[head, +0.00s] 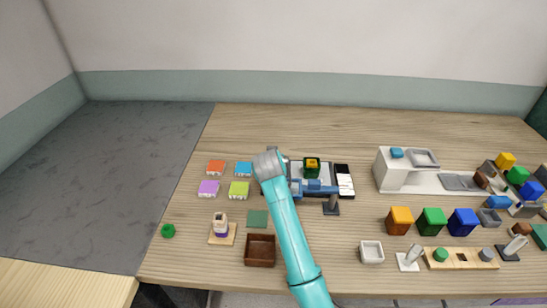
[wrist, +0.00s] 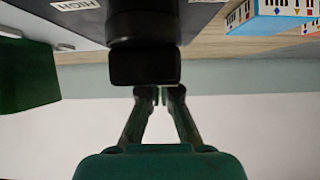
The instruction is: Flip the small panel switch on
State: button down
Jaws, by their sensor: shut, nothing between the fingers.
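A dark panel (wrist: 195,22) with white lettered labels fills the top of the wrist view. A black block (wrist: 145,65), which looks like the switch's lever, sticks out from it. My gripper (wrist: 158,95) is shut and empty, its fingertips right by the block's end; I cannot tell if they touch it. In the head view a grey and black panel (head: 326,171) lies right of my arm's grey joint. My gripper and the switch cannot be made out there, and my arm hides part of that area. Which way the switch is set cannot be told.
A dark green block (wrist: 28,70) stands close by at left in the wrist view. A blue box (wrist: 265,15) is at upper right. In the head view a blue piece (head: 318,188) on a dark stand and a brown tray (head: 260,262) are near my arm. The table's back is clear.

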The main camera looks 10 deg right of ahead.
jog(key=shift+w+f, duration=0.1)
jog(key=shift+f, duration=0.1)
dwell(0.3)
jog(key=shift+w+d, duration=0.1)
jog(key=shift+w+d+r, duration=0.2)
jog(key=shift+w, duration=0.45)
